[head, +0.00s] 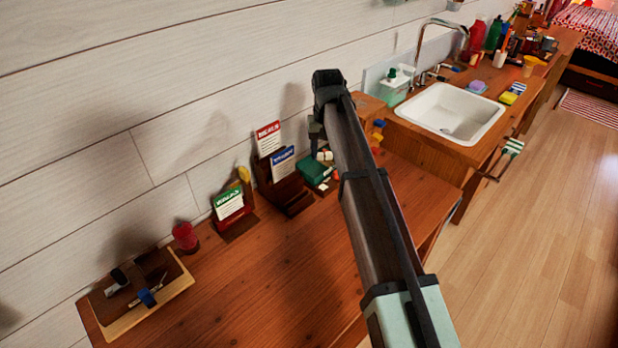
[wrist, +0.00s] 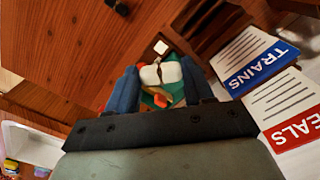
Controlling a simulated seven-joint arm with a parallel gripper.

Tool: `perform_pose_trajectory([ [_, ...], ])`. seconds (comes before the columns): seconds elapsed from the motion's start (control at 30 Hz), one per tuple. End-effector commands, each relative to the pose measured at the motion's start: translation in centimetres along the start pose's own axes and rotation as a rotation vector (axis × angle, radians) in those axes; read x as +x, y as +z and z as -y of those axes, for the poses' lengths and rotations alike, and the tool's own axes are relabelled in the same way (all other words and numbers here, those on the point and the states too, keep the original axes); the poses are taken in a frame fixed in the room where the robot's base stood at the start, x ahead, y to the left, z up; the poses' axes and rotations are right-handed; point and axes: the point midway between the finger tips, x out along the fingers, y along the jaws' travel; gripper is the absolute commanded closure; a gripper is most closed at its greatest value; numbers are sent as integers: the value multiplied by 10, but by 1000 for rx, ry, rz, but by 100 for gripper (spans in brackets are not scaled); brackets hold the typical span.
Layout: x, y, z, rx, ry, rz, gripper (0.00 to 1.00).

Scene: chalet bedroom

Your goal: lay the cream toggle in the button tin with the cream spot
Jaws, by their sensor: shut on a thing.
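My gripper (wrist: 160,88) points down over the table, and its two blue fingers are shut on a small cream piece, the cream toggle (wrist: 160,74). Directly below and behind it in the wrist view is a teal-green thing (wrist: 178,95), which looks like a tin, with red and orange bits beside it. A small whitish square (wrist: 160,47) shows just beyond the toggle. I cannot tell whether it is the cream spot. In the head view the green thing (head: 313,171) sits on the table below my gripper (head: 318,135), partly hidden by my arm. Whether toggle and tin touch is unclear.
A wooden tray (head: 150,305) lies at the left end. The table's front middle (head: 270,290) is clear.

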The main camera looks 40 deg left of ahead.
Motion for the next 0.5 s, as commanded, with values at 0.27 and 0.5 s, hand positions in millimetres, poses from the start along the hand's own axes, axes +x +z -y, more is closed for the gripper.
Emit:
perform_pose_trajectory([
  [0.27, -26, -83, 37, 202, 0, -1, 81],
  [0.5, -32, -110, 40, 529, 0, 0, 81],
])
